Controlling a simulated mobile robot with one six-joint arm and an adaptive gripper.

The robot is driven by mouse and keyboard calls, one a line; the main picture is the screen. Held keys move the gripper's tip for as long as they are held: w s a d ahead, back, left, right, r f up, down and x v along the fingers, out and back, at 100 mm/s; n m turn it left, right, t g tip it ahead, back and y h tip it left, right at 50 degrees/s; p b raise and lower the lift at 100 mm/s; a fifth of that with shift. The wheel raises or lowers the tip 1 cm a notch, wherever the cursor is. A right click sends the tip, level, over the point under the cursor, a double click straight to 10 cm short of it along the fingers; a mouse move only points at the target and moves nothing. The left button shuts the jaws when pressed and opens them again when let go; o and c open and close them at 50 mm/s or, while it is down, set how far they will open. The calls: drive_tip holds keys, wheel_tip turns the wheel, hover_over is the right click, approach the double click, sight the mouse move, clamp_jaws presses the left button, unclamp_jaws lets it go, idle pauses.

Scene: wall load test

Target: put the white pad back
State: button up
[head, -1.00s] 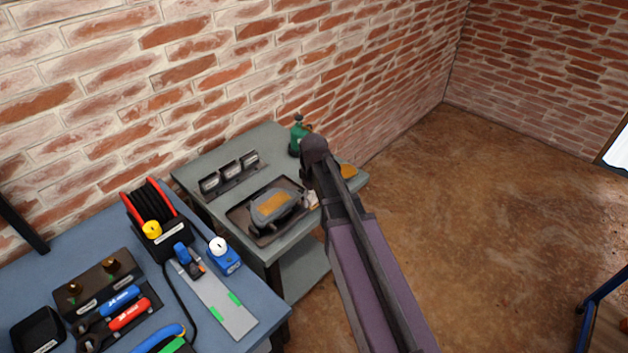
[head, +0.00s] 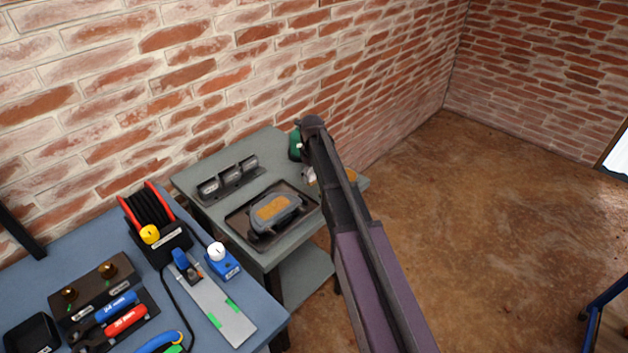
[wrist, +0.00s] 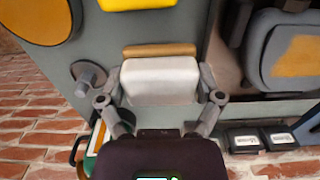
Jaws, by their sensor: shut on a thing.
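My gripper (wrist: 160,84) is shut on the white pad (wrist: 162,76), with one finger on each side of it in the wrist view. A tan strip (wrist: 160,50) lies just past the pad's far edge; I cannot tell whether they touch. In the head view my wrist hides most of the gripper, and a small pale bit of the pad (head: 310,175) shows left of my arm. The pad is over the right part of the small grey-green table (head: 214,218); its height above the top is unclear.
A dark tray (head: 240,232) holds a grey device with an orange top (head: 272,208), left of my gripper. A green object (head: 295,145) is near the back edge. A grey knob (wrist: 88,78) and orange disc (wrist: 32,18) lie near the pad.

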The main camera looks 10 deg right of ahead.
sight(312, 179)
drive_tip(key=shift+w, duration=0.35)
drive_tip(key=shift+w, duration=0.1)
drive_tip(key=shift+w+d, duration=0.1)
drive_tip(key=shift+w, duration=0.15)
drive_tip(key=shift+w+d+f+b, duration=0.1)
drive_tip(key=shift+w+f+b, duration=0.2)
drive_tip(key=shift+f+b, duration=1.55)
drive_tip(key=shift+f, duration=0.05)
drive_tip(key=shift+f, duration=0.15)
drive_tip(key=o, duration=0.8)
drive_tip(key=shift+o, duration=0.2)
drive_tip(key=shift+r, duration=0.25)
wheel_tip(312, 179, up, 12)
drive_tip(key=p, duration=1.2)
